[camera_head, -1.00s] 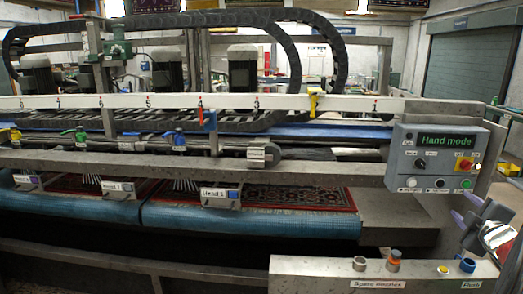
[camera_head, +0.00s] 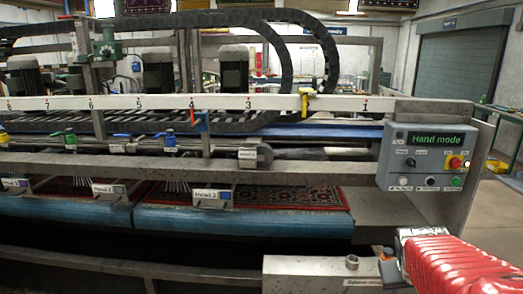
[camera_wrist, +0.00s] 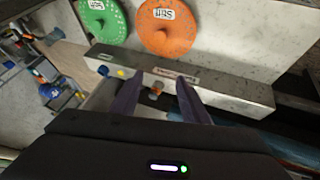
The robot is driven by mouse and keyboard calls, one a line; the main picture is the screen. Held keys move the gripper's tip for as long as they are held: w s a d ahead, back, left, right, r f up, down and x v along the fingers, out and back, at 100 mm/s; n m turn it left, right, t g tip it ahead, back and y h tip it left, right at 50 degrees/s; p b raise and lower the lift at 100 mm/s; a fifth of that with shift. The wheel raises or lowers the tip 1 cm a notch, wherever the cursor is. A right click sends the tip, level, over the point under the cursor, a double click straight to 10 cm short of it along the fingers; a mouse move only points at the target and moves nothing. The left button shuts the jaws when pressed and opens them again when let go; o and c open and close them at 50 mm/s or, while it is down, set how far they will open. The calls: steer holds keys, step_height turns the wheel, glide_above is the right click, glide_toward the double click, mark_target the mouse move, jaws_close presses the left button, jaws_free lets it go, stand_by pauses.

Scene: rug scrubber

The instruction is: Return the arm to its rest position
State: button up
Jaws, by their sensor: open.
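My gripper (camera_wrist: 160,77) is open in the wrist view, with its two dark purple fingers apart. It points toward the grey ledge (camera_wrist: 220,84), which carries a label. An orange-topped piece (camera_wrist: 155,92) shows between the fingers at the ledge; I cannot tell its distance from them, and nothing appears gripped. In the head view, my red-sleeved arm (camera_head: 455,265) fills the lower right corner. It covers the right part of the ledge (camera_head: 300,272), and the fingers do not show there.
The control panel (camera_head: 430,157) reads "Hand mode" and stands just behind my arm. The rug (camera_head: 290,196) lies on the blue roller bed to the left. A green disc (camera_wrist: 103,20) and an orange disc (camera_wrist: 165,26) stand beyond the ledge. Floor shows right of the panel.

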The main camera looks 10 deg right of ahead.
steer(key=s+a+r+n+y, duration=0.1)
steer(key=s+a+n+y, duration=0.1)
steer(key=a, duration=1.2)
steer(key=s+a+r+n+t+y, duration=0.1)
steer(key=s+a+r+n+y, duration=0.1)
steer(key=a, duration=1.3)
steer(key=shift+s+a+t+y, duration=0.3)
steer(key=shift+s+y, duration=0.1)
steer(key=shift+y, duration=0.2)
